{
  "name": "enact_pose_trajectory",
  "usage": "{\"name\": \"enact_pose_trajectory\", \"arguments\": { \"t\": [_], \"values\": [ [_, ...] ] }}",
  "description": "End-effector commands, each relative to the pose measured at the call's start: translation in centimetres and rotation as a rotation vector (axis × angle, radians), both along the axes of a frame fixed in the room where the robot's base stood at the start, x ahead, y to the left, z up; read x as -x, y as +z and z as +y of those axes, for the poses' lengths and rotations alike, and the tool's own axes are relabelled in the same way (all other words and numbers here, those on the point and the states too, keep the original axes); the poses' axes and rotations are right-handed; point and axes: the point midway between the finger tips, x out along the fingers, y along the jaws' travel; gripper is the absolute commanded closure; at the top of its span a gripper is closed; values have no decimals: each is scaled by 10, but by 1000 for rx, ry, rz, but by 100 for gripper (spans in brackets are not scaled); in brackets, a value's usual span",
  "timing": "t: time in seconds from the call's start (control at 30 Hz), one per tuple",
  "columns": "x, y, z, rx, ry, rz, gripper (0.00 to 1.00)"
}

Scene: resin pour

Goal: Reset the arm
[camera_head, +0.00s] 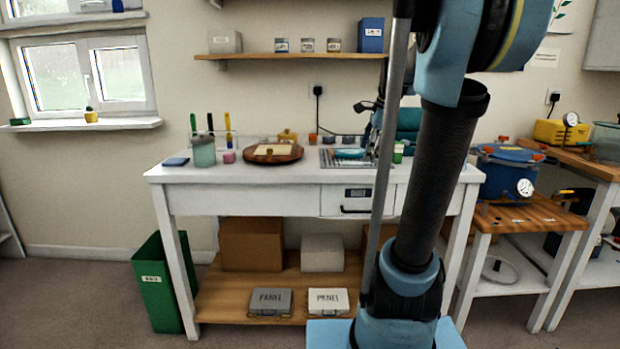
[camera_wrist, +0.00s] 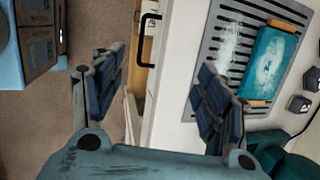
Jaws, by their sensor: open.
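My gripper (camera_wrist: 160,95) is open and empty in the wrist view, its two dark-padded fingers well apart. It hangs over the front edge of the white workbench (camera_wrist: 185,70), near the drawer's black handle (camera_wrist: 149,35). In the head view my arm stands upright in front of the bench's right side and hides part of it. The gripper is mostly hidden there behind the arm. The white workbench (camera_head: 250,199) stands against the wall.
A slotted grey rack (camera_wrist: 225,40) holds a blue resin piece with wooden edges (camera_wrist: 270,62). A round wooden board (camera_head: 290,157), a jar (camera_head: 204,155) and upright tools stand on the bench's left. A blue pressure pot (camera_head: 508,178) stands right; a green bin (camera_head: 160,285) is on the floor.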

Motion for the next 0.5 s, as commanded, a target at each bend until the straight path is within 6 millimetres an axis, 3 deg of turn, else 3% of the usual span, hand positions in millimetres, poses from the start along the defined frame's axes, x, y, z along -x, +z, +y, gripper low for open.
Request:
{"name": "enact_pose_trajectory", "arguments": {
  "t": [0.1, 0.5],
  "values": [
    [40, -21, 7, 68, 186, -27, 32],
    [158, -104, 15, 290, 839, -96, 32]
  ]
}}
